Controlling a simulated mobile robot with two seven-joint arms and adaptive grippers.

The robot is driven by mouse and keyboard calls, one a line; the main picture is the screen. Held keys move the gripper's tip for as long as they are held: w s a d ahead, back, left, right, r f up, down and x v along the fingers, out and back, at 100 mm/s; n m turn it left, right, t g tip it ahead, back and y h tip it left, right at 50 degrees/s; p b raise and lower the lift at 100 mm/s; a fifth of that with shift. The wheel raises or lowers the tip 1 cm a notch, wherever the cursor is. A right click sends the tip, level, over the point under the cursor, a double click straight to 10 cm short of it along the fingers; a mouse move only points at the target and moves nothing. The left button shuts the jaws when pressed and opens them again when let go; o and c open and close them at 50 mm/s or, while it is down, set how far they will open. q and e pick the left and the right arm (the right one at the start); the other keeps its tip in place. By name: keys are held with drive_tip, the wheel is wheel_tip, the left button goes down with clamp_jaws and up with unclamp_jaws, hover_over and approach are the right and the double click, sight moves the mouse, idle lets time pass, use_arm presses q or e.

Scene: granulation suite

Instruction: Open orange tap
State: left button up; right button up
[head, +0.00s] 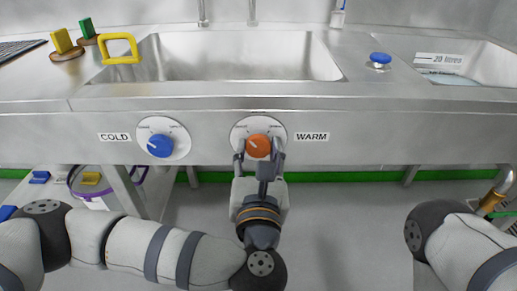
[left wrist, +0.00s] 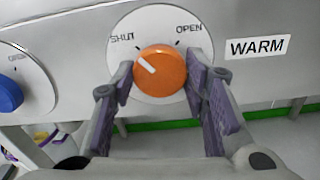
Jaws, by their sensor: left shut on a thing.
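The orange tap (head: 258,146) is a round knob on a white dial plate on the steel sink front, beside the WARM label (head: 311,136). It also shows in the left wrist view (left wrist: 160,70). The dial reads SHUT at upper left and OPEN at upper right, and the knob's white mark points to the upper left, toward SHUT. My left gripper (head: 259,158) has its fingers on both sides of the knob and is shut on it; its fingers also show in the left wrist view (left wrist: 162,92). My right gripper is out of view; part of my right arm shows at lower right.
A blue knob (head: 160,146) sits left of the orange one, beside the COLD label (head: 115,137). The sink basin (head: 240,66) is above, with a yellow frame-like item (head: 121,48) on its left rim. A blue-capped item (head: 380,60) stands right.

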use_arm(q)
drive_tip(key=m+p, duration=0.1)
drive_tip(key=m, duration=0.2)
drive_tip(key=m+p, duration=0.1)
drive_tip(key=shift+r+m+p, duration=0.25)
drive_tip(key=shift+m+p, duration=0.05)
drive_tip(key=shift+p, duration=0.05)
drive_tip(key=m+p, duration=0.2)
drive_tip(key=m, duration=0.2)
drive_tip(key=shift+m, duration=0.3)
drive_tip(key=m+p, duration=0.2)
drive_tip(key=m, duration=0.2)
drive_tip(key=shift+f+m+p, duration=0.2)
drive_tip(key=shift+m+p, duration=0.55)
drive_tip(key=shift+m, duration=0.85)
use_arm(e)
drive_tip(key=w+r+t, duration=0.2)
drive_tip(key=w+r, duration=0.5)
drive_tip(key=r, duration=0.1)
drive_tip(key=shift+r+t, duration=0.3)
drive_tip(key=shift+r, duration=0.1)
use_arm(q)
drive_tip(key=shift+f, duration=0.1)
drive_tip(key=o, duration=1.1)
drive_tip(key=shift+o, duration=0.2)
drive_tip(key=s, duration=1.2)
